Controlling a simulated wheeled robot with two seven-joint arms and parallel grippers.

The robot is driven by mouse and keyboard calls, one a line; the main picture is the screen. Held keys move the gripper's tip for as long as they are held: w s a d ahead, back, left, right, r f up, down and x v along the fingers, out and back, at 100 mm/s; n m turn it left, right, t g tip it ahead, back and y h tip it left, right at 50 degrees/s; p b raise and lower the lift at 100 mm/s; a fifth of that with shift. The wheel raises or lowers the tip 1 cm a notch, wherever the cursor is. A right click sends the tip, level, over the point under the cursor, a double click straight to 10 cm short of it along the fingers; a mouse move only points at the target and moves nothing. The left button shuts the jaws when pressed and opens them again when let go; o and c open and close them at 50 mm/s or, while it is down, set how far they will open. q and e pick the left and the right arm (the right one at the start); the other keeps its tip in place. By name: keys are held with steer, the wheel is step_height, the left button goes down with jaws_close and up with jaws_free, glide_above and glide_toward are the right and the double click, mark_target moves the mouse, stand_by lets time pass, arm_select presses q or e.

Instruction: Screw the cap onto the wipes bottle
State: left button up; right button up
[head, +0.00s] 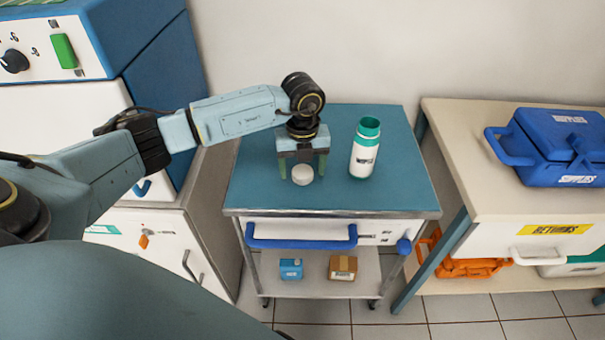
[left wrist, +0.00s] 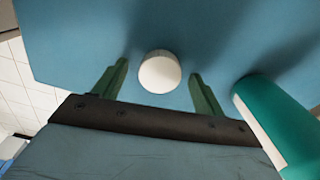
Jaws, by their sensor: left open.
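The white round cap (head: 302,174) lies on the blue top of the cart (head: 400,190). The wipes bottle (head: 364,150), white with a green neck and an open top, stands upright to the right of the cap. My left gripper (head: 302,170) points down over the cap, with its green fingers open on either side. In the left wrist view the cap (left wrist: 160,73) sits between and just beyond the fingertips (left wrist: 160,75), with gaps on both sides. The bottle (left wrist: 275,125) is close to the right finger there. My right gripper is not in view.
A blue supplies case (head: 555,145) sits on the bench at the right. The cart has a blue drawer handle (head: 300,243) and a lower shelf with a blue box (head: 291,269) and a brown box (head: 343,267). The cart top in front of the bottle is clear.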

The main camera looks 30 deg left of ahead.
mark_target(303, 171)
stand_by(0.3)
arm_select(q)
steer(key=c, duration=1)
steer(key=shift+r, duration=0.25)
steer(key=shift+c, duration=0.2)
step_height(303, 171, up, 10)
steer(key=p, duration=0.1)
steer(key=shift+f+p, duration=0.25)
steer(key=shift+p, duration=0.15)
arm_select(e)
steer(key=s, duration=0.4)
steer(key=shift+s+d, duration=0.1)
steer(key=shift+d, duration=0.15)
